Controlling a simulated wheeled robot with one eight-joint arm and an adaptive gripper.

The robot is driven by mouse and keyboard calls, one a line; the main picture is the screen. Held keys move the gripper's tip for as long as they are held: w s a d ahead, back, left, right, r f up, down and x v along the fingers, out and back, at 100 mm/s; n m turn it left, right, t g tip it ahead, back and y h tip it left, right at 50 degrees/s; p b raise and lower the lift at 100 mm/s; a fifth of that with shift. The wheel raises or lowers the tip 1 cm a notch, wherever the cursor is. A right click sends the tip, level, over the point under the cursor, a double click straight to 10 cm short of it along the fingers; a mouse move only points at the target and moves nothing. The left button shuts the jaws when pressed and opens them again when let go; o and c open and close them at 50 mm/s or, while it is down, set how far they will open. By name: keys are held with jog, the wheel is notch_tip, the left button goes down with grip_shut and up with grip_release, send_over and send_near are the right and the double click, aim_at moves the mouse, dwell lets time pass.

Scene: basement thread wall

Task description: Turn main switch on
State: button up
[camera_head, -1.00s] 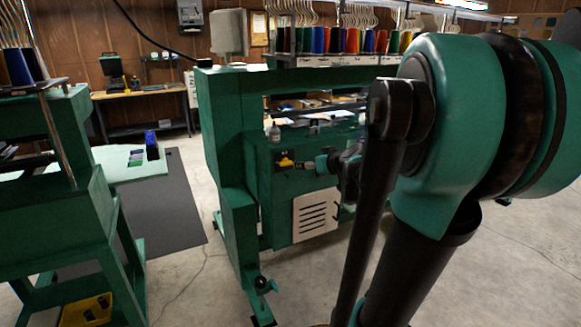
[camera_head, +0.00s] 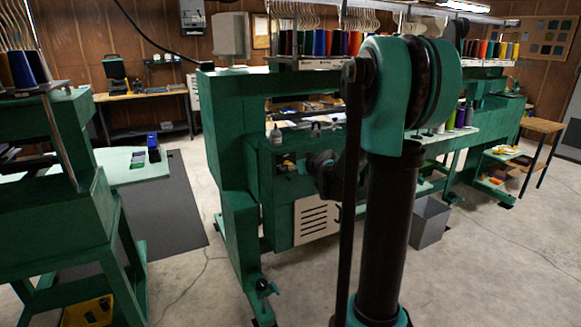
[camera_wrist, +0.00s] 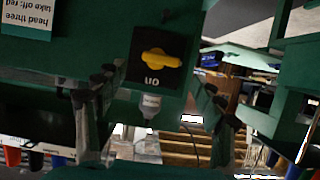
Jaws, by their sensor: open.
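The main switch is a yellow rotary knob (camera_wrist: 155,59) on a black plate (camera_wrist: 140,76) on the green machine's panel. In the wrist view the picture is upside down, and the knob's bar lies across it, level, above white marks. The switch plate also shows small in the head view (camera_head: 285,161), its knob hard to make out there. My gripper (camera_wrist: 155,88) is open, its two dark fingers apart at left and right, with the knob between and a little above their tips. I cannot tell whether it touches. In the head view my dark wrist is close to the panel.
A label (camera_wrist: 28,14) sits beside the switch. A small bottle (camera_wrist: 150,105) shows between my fingers, and also on the ledge above the switch (camera_head: 275,134). Thread cones (camera_head: 320,42) line the rack above. A grey bin (camera_head: 430,221) stands on the floor at right.

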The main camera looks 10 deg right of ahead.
jog(key=shift+x, duration=1.95)
jog(key=c, duration=1.2)
jog(key=shift+o, duration=0.2)
jog(key=shift+w+d+f+m+t+y, duration=0.15)
jog(key=shift+d+m+y, duration=0.2)
jog(key=shift+m+y, duration=1.4)
jog(key=shift+w+d+f+m+t+y, duration=0.1)
jog(key=shift+d+f+m+t+y, duration=0.4)
jog(key=shift+m, duration=2.2)
jog(key=shift+w+d+r+m+g+y, duration=0.1)
jog(key=shift+d+r+m+g+y, duration=0.1)
jog(key=shift+m+y, duration=1.65)
jog(key=shift+m+h, duration=0.4)
jog(key=shift+m, duration=0.1)
